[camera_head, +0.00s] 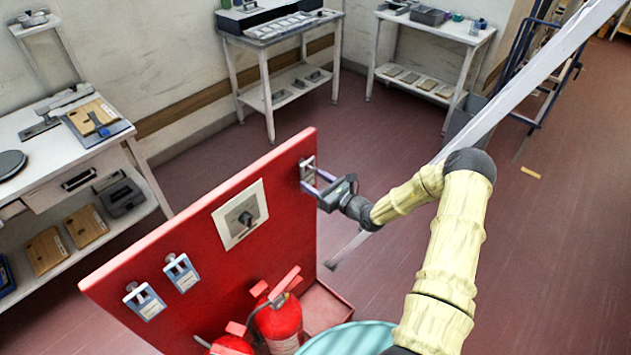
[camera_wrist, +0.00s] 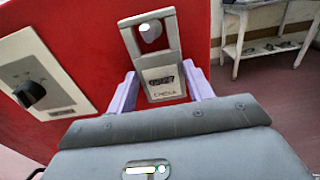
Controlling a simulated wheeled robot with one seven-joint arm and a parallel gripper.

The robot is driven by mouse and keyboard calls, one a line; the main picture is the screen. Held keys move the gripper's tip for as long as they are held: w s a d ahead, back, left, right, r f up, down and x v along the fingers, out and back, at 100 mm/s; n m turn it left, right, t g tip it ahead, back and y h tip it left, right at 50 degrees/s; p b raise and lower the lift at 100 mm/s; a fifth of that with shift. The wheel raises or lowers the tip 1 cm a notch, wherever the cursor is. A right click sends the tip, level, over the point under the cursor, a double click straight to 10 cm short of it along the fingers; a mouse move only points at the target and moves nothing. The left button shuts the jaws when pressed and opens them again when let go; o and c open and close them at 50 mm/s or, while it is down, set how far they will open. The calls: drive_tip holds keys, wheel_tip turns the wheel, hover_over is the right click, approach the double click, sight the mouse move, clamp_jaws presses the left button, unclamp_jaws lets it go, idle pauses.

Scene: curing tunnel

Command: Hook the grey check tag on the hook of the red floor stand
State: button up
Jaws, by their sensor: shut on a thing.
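The grey check tag (camera_wrist: 162,72) is upright between the two pale purple fingers of my gripper (camera_wrist: 163,88), which is shut on its lower part. Its printed face and its upper hole show in the wrist view. In the head view the tag (camera_head: 307,166) is at the upper right part of the red floor stand's panel (camera_head: 200,190), with my gripper (camera_head: 314,183) reaching in from the right. A pale rounded shape shows in the tag's hole. I cannot tell whether this is the hook, or whether the tag touches the panel.
Two blue-and-white tags (camera_head: 145,301) hang at the panel's lower left. A switch plate (camera_head: 240,214) sits left of the grey tag. Red extinguishers (camera_head: 278,322) stand at the panel's foot. Tables (camera_head: 270,50) line the back wall.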

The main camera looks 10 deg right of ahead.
drive_tip(key=shift+f, duration=0.35)
idle(0.3)
drive_tip(key=o, duration=1.2)
drive_tip(key=b+v, duration=0.4)
drive_tip(key=v, duration=1.3)
drive_tip(key=shift+s+d+r+b, duration=0.1)
drive_tip(key=shift+s+d+b, duration=0.05)
drive_tip(key=shift+b, duration=0.25)
